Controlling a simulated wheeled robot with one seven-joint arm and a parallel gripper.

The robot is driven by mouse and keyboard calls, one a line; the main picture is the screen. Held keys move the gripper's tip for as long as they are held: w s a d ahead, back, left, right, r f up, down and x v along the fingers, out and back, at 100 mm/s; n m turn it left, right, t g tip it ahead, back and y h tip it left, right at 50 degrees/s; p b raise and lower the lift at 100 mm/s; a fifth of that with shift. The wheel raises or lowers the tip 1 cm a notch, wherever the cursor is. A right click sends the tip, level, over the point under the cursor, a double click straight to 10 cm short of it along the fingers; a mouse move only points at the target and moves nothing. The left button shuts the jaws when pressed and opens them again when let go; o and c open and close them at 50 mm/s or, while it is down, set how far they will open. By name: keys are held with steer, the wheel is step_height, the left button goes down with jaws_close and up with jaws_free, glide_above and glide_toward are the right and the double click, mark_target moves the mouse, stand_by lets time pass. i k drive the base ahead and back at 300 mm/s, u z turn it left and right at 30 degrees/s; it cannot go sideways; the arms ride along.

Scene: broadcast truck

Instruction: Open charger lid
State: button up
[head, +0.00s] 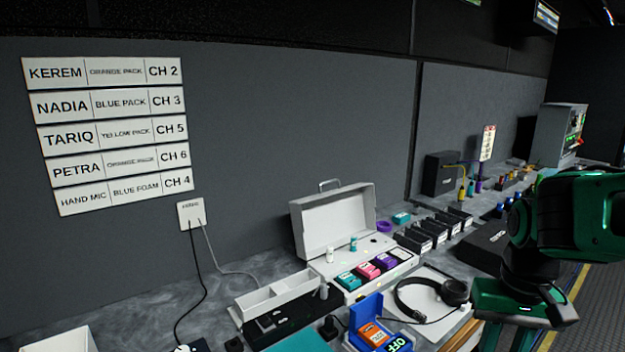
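I cannot tell for sure which thing is the charger. A low black unit (287,325) lies at the bottom centre with a pale two-part trough (262,300) along its back edge; whether the trough is its lid is unclear. A white case (377,277) stands right of it, its lid (333,222) raised and leaning back, with coloured packs in its front. My gripper (520,340) is at the lower right, over the counter's front side, away from both. Its two fingers look apart with nothing between them, but their tips are cut off by the bottom edge.
A blue box (366,325) with an orange pack, headphones (432,298) on a white sheet and a row of black holders (432,232) crowd the counter. Cables hang from a wall outlet (191,214). Name labels (110,133) are on the wall. The counter's left part is clearer.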

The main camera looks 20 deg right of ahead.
mark_target(320, 220)
steer(key=u, duration=0.65)
steer(key=k, duration=0.5)
steer(key=z, duration=0.7)
steer(key=i, duration=1)
